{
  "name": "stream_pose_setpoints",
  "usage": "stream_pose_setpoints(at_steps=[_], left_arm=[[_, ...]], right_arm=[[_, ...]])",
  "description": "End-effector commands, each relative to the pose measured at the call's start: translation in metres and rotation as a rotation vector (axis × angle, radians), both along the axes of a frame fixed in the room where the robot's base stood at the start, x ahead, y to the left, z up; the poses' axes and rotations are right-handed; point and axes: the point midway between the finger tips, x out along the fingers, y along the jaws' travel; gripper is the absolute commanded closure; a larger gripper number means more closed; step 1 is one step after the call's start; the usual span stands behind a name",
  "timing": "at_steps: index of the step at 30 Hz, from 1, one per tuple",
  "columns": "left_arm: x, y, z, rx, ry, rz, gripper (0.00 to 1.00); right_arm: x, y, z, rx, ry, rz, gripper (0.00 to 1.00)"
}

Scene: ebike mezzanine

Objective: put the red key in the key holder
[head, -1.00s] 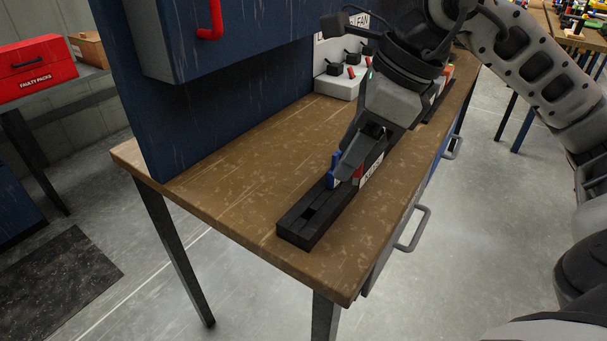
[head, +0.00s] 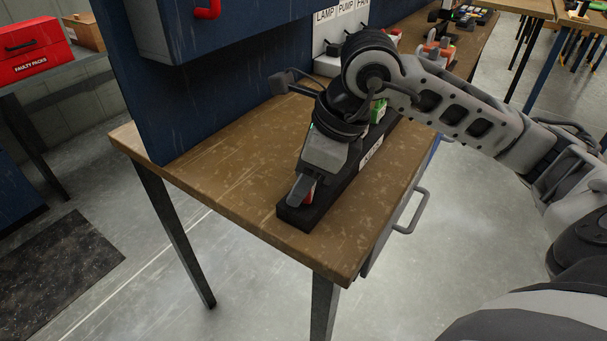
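The black key holder (head: 319,214) is a long narrow block on the wooden workbench, with a white label (head: 371,151) on its side. My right gripper (head: 301,191) points down at the near end of the holder. A small part of the red key (head: 311,190) shows at the fingers, right at the holder's near end. The fingers appear shut on it. Whether the key is seated or just above the slot is hidden by the gripper. A green item (head: 377,110) shows behind my wrist, near the far part of the holder. My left gripper is not in view.
The workbench (head: 240,165) is clear left of the holder. A blue panel (head: 230,100) stands behind it. A white switch box (head: 327,66) with labels for lamp, pump and fan stands farther back. A red case (head: 35,50) sits at the far left.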

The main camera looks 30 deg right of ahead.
Motion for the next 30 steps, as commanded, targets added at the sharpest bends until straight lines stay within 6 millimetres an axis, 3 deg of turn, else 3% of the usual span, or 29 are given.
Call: stream_pose_setpoints(at_steps=[1, 2, 14, 30], left_arm=[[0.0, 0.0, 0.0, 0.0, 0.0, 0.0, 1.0], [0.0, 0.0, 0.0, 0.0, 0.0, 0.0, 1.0], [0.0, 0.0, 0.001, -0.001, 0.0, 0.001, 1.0], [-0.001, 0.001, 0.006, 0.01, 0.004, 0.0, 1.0]], right_arm=[[0.0, 0.0, 0.0, 0.0, 0.001, 0.0, 0.41], [0.0, 0.0, 0.0, 0.0, 0.001, 0.0, 0.33], [-0.002, -0.003, 0.009, -0.001, -0.002, -0.001, 0.33], [-0.029, -0.029, 0.101, -0.001, -0.002, -0.002, 0.33]])
